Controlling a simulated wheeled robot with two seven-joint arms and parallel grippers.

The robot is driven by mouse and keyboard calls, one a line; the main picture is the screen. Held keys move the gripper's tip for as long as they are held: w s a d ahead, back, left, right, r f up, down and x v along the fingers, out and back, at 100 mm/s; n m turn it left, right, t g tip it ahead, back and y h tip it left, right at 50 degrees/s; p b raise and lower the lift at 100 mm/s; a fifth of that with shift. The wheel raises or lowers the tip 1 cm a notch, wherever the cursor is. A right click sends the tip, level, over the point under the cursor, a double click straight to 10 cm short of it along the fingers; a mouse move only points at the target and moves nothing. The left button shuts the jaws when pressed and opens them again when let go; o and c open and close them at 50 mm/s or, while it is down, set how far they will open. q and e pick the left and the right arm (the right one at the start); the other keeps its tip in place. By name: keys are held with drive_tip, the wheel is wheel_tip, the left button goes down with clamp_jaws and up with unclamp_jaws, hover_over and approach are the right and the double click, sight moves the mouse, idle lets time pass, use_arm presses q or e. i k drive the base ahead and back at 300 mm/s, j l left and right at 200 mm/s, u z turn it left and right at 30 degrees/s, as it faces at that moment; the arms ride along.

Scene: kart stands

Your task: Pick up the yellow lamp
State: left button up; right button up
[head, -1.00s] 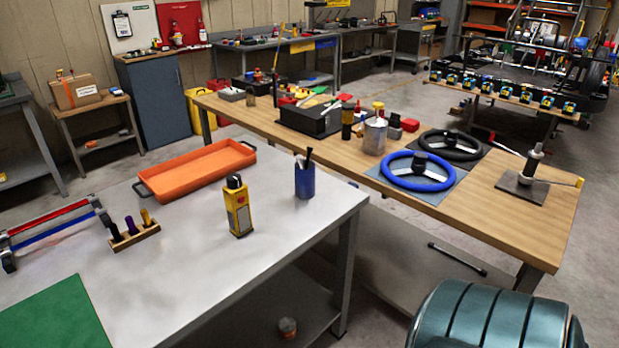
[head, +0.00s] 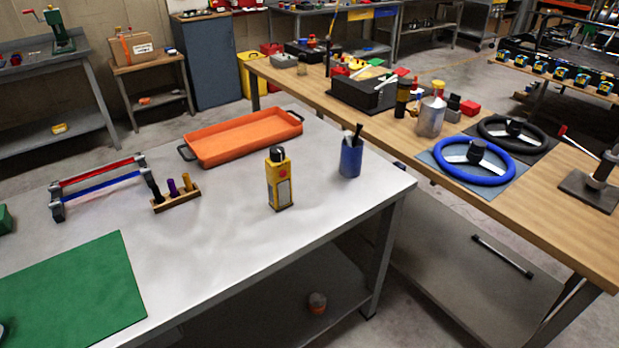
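The yellow lamp (head: 279,180) stands upright on the light metal table (head: 240,235), near its right part. It is a boxy yellow body with a black top and a pale label on one side. Nothing touches it. Neither of my grippers shows in the head view.
Behind the lamp is an orange tray (head: 243,139), and to its right a blue cup (head: 351,160) with dark tools. To its left are a small wooden rack (head: 177,199), red and blue bars (head: 101,186) and a green mat (head: 77,293). A wooden bench (head: 560,225) holds steering wheels.

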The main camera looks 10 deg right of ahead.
sight(280, 188)
drive_tip(key=k+j+z, duration=0.75)
drive_tip(key=k+j, duration=0.1)
